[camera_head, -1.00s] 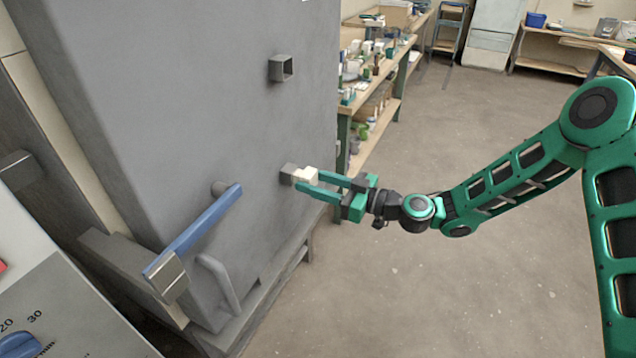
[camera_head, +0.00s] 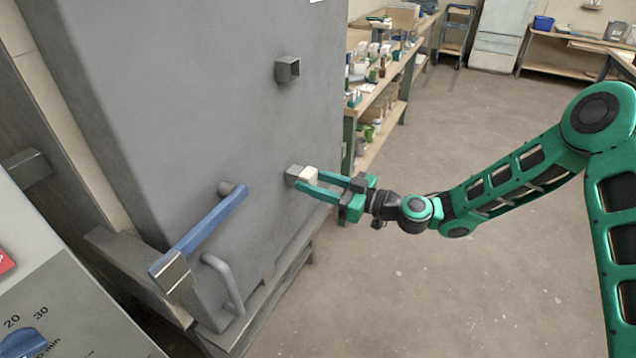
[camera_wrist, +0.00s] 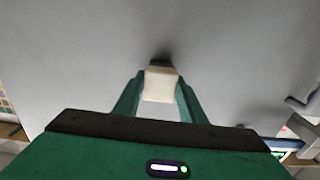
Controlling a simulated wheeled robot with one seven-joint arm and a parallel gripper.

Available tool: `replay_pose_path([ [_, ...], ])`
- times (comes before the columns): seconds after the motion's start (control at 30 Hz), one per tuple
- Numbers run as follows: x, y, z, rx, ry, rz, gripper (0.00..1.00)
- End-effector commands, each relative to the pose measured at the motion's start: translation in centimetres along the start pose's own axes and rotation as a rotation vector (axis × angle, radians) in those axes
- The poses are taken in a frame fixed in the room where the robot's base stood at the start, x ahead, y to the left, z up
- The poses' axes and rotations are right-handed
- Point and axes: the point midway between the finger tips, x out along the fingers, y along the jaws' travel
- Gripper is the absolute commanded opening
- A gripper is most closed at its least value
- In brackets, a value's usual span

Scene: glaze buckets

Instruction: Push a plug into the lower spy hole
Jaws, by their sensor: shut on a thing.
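The lower spy hole (camera_head: 292,175) is a short grey square tube on the grey kiln door (camera_head: 210,110). A cream block-shaped plug (camera_head: 309,174) sits at its mouth, and its far end seems to be inside, but how deep I cannot tell. My gripper (camera_head: 318,187) is shut on the plug, one green finger on each side. In the wrist view the plug (camera_wrist: 159,84) stands between my fingertips, with the dark spy hole (camera_wrist: 161,58) just beyond it. The upper spy hole (camera_head: 288,69) is an open square tube higher on the door.
A blue-handled latch (camera_head: 205,228) and a grey bar handle (camera_head: 223,283) stick out of the door, left of and below my gripper. A control panel (camera_head: 70,310) is at lower left. Shelves (camera_head: 385,85) stand behind; the floor at right is clear.

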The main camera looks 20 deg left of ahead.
Motion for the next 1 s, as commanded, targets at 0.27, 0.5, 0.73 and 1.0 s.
replay_pose_path([
  [0.27,0.13,0.02,-0.01,0.000,0.000,0.000,0.13],
  [0.5,0.12,0.03,0.00,0.000,0.000,0.001,0.59],
  [0.73,0.10,0.03,0.04,0.000,-0.001,0.001,0.68],
  [1.0,0.11,0.03,0.03,0.000,-0.001,0.001,0.68],
])
